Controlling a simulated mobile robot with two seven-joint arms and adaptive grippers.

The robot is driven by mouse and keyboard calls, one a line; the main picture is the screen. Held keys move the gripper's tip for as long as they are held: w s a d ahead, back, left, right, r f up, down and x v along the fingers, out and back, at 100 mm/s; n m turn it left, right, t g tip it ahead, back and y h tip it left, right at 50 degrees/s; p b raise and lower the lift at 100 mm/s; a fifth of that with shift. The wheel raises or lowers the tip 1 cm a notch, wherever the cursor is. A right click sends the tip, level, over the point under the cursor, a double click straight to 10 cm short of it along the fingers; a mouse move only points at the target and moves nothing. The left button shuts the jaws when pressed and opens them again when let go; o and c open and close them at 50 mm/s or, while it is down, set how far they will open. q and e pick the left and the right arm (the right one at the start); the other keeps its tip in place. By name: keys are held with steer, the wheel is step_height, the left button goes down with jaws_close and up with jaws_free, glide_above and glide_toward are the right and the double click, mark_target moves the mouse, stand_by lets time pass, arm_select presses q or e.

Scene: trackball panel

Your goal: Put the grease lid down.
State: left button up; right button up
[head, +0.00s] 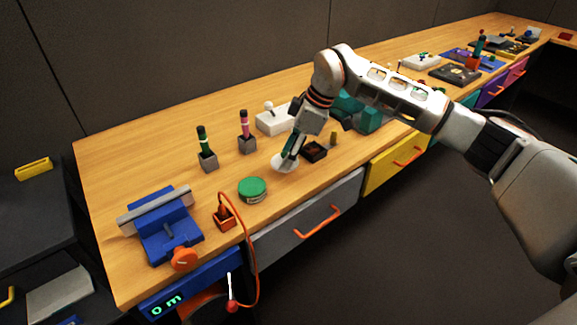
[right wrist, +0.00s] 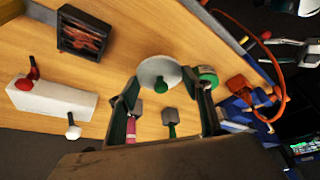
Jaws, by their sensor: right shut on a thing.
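The grease lid, a pale round disc (head: 284,163) with a small green knob (right wrist: 160,87), is in my right gripper (head: 286,155). In the right wrist view the fingers (right wrist: 164,84) stand on either side of the disc (right wrist: 157,70), and the knob faces the camera. The lid is low over the wooden bench; I cannot tell whether it touches the top. A round green-topped tin (head: 252,189) stands on the bench to the left of the lid and nearer the front edge; it also shows in the right wrist view (right wrist: 207,76). My left gripper does not show in the head view.
A blue vise (head: 165,230) and an orange-corded holder (head: 223,218) are at the left front. Green-handled (head: 207,156) and pink-handled (head: 246,135) tools stand in grey blocks behind. A dark box (head: 315,152) is close right of the lid. Bare wood lies left of the lid.

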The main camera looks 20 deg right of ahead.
mark_target(289, 175)
step_height(289, 175, down, 4)
steer(key=shift+f+b, duration=0.2)
steer(key=shift+b, duration=0.15)
steer(key=shift+r, duration=0.1)
steer(key=o, duration=0.8)
